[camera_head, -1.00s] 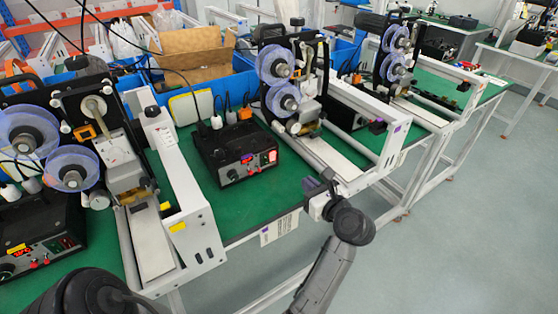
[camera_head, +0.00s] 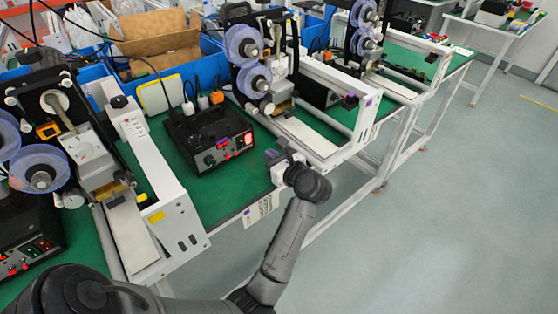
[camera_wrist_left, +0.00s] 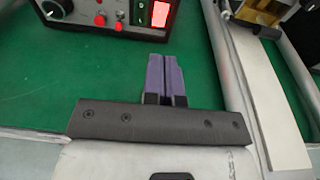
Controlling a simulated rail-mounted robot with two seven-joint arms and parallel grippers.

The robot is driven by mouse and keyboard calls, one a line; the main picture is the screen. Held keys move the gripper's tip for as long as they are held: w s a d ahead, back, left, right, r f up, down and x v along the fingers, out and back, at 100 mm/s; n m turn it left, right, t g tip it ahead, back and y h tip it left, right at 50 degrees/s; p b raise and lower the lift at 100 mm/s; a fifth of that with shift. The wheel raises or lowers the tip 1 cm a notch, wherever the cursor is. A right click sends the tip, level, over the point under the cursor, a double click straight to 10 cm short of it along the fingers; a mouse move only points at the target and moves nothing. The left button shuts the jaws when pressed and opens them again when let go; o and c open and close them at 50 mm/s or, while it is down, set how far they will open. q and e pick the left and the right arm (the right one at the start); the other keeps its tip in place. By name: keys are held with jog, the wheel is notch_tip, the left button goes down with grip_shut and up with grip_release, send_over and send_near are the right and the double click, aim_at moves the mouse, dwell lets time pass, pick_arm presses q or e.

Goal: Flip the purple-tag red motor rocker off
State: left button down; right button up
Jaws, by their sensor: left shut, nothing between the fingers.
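The black control box (camera_head: 212,140) with a small purple tag (camera_head: 222,143) stands on the green mat. Its red rocker (camera_head: 249,138) glows at the right end of the front panel. In the left wrist view the lit red rocker (camera_wrist_left: 160,14) is at the top edge, beside a green rocker (camera_wrist_left: 139,12). My left gripper (camera_head: 273,155) is in front and to the right of the box, apart from it. Its purple fingertips (camera_wrist_left: 165,62) are shut and empty, pointing toward the panel over the mat. The top of the panel is cut off in the wrist view. My right gripper is not in view.
A white machine rail (camera_head: 155,185) with a yellow tag lies left of the box. Another machine with blue-violet reels (camera_head: 243,45) and a white rail (camera_head: 340,90) stands to the right. Cables and plugs (camera_head: 202,101) are behind the box. Green mat (camera_wrist_left: 80,75) in front is clear.

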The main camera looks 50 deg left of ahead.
aim_at(250, 138)
pick_arm(q)
jog(key=a, duration=0.7)
jog(key=shift+s+a+p, duration=0.15)
jog(key=shift+a+p, duration=0.2)
jog(key=shift+a, duration=0.05)
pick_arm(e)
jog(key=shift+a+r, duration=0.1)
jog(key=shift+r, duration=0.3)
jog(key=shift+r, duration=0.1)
